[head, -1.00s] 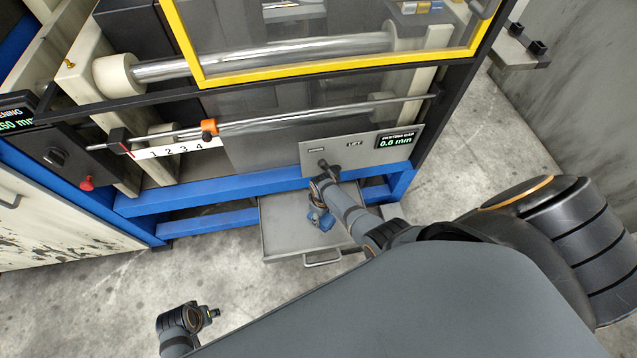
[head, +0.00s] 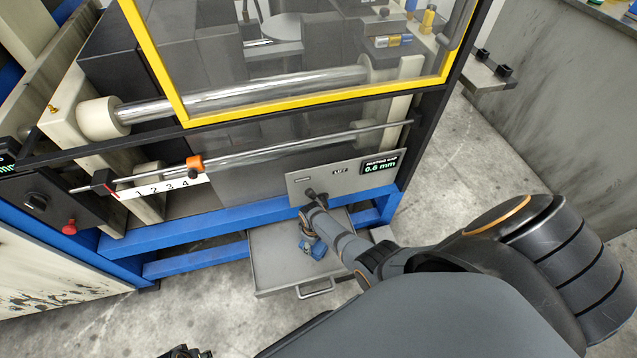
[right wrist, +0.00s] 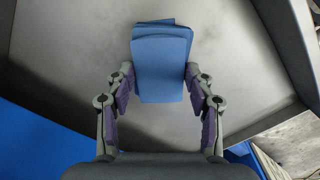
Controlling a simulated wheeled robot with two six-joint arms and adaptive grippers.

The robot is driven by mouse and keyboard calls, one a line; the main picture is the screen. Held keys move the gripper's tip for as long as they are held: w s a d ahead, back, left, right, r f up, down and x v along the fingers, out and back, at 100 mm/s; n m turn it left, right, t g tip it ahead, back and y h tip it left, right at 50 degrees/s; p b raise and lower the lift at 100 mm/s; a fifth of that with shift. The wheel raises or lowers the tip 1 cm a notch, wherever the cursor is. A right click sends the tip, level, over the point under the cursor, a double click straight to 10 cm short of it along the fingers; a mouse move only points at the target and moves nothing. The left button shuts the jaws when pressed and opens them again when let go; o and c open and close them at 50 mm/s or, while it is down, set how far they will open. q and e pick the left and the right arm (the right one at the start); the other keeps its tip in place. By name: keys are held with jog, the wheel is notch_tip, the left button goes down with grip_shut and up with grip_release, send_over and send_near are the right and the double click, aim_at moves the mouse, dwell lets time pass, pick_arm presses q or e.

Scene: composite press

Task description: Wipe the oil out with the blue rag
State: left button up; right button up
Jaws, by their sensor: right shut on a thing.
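The blue rag (head: 314,249) is in my right gripper (head: 309,238), low over the open grey tray (head: 275,265) under the press. In the right wrist view the folded rag (right wrist: 162,65) sits between the two fingers of the right gripper (right wrist: 158,82), which is shut on it. The grey floor of the tray (right wrist: 70,45) spreads around the rag there. I cannot tell whether the rag touches it. No distinct oil patch can be made out; the tray shows only soft dark shading. My left gripper (head: 187,352) is cut off by the bottom edge of the head view.
The blue press beam (head: 215,222) runs just behind and above the tray. A grey panel (head: 340,175) reading 0.6 mm hangs above it. The tray handle (head: 316,289) faces the front. Bare concrete floor (head: 210,310) lies to the left of the tray.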

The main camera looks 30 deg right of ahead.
jog(key=shift+w+a+r+b, duration=0.15)
jog(key=shift+w+a, duration=0.25)
jog(key=shift+a, duration=1)
jog(key=shift+w+a+f+b, duration=0.1)
jog(key=shift+w+a+b, duration=0.2)
jog(key=shift+a, duration=1.1)
jog(key=shift+w+a+b, duration=0.3)
jog(key=shift+a+b, duration=0.05)
jog(key=shift+a, duration=0.5)
jog(key=shift+w+a, duration=0.1)
jog(key=shift+a, duration=0.3)
notch_tip(320, 180, up, 7)
jog(key=p, duration=0.7)
